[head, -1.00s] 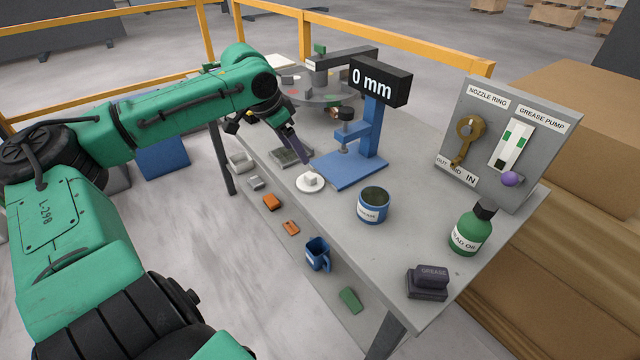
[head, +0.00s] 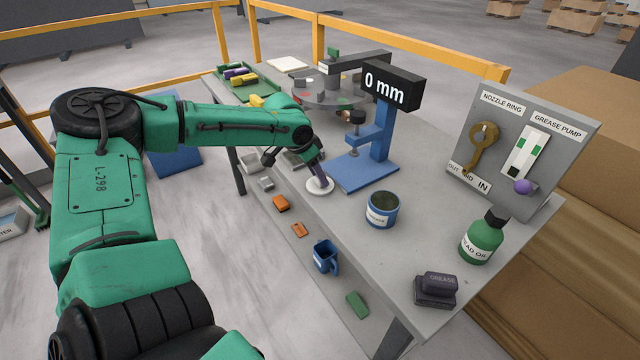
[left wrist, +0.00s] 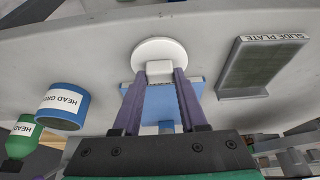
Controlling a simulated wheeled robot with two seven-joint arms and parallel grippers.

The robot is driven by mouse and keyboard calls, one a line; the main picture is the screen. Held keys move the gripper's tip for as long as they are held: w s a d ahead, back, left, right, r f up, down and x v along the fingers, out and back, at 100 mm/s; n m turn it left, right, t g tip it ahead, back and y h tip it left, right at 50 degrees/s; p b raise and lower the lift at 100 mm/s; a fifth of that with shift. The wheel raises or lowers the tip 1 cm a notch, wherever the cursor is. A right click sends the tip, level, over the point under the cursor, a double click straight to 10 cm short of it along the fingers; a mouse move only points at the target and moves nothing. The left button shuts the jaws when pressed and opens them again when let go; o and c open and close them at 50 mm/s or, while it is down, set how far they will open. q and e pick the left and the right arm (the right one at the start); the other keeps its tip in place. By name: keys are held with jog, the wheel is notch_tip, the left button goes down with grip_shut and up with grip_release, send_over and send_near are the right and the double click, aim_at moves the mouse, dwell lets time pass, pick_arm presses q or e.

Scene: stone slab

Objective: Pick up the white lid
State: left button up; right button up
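The white lid (head: 319,187) is a round disc with a block-shaped knob, lying on the grey table (head: 420,215) in front of the blue gauge stand (head: 362,172). It also shows in the left wrist view (left wrist: 159,50). My left gripper (left wrist: 160,80) has its two purple fingers apart, with the tips on either side of the knob. In the head view the left gripper (head: 318,176) is right at the lid and covers the knob. Whether the fingers touch the knob I cannot tell. My right gripper is not in view.
A blue labelled tin (head: 382,210) stands right of the lid. The slide plate tray (left wrist: 262,66) lies beside it. The green bottle (head: 483,238) and dark grease block (head: 436,289) stand farther right. A lower shelf holds a blue mug (head: 325,257).

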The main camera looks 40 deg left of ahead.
pick_arm(q)
grip_shut()
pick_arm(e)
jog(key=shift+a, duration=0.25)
